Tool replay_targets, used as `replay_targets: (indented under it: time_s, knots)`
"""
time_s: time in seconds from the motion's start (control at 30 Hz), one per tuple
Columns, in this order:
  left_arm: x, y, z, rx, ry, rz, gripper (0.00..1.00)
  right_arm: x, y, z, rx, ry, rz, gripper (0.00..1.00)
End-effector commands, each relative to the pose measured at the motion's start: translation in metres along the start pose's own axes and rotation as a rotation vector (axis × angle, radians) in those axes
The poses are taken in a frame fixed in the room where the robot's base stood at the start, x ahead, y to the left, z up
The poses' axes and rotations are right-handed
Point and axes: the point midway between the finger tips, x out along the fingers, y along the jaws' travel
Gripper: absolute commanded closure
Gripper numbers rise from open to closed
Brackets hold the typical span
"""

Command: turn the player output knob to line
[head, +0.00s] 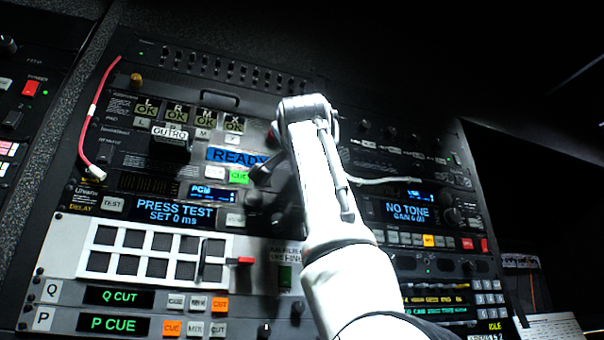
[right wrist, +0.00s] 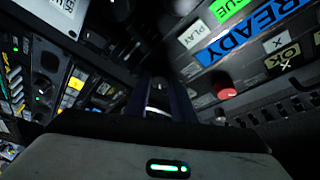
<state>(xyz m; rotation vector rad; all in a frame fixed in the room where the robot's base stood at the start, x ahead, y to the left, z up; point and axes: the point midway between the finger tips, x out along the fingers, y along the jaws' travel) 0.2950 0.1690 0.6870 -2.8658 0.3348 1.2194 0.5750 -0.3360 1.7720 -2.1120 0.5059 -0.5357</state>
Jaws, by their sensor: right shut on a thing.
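My right arm reaches up from the bottom of the head view, and its right gripper (head: 260,172) is at the player panel, just right of the green CUE button (head: 239,176). In the right wrist view the gripper's dark fingers (right wrist: 165,92) are closed at the panel face. They are shut on a knob that is mostly hidden between them. Its pointer and the markings around it cannot be read. The blue READY display (head: 232,156) is above left of the fingers; it also shows in the wrist view (right wrist: 240,38). My left gripper is not in view.
Left of the gripper are a small blue PCM display (head: 212,193) and a PRESS TEST panel (head: 175,211). A red cable (head: 95,110) hangs at the upper left. A red knob (right wrist: 225,88) stands close to the fingers in the wrist view. A NO TONE panel (head: 408,211) is at the right.

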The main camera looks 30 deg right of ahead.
Motion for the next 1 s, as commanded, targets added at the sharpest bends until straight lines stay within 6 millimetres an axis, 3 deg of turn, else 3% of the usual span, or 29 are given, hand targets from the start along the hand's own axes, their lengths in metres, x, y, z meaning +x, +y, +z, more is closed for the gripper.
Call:
replay_targets:
  time_s: [0.33, 0.37, 0.47, 0.8, 1.0]
  knots:
    - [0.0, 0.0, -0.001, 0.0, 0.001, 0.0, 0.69, 0.0, 0.001, 0.0, 0.002, -0.001, 0.003, 1.0]
    - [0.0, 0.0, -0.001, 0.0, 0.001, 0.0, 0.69, 0.0, 0.001, 0.0, 0.001, -0.002, 0.003, 0.76]
    - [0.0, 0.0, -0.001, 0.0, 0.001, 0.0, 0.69, 0.0, 0.001, 0.0, 0.002, -0.002, 0.003, 0.59]
    - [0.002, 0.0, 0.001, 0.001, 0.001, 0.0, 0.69, -0.003, 0.001, 0.001, 0.002, -0.001, 0.001, 0.59]
    - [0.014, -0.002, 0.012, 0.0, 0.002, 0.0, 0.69, -0.031, 0.003, 0.003, 0.003, -0.001, -0.003, 0.59]
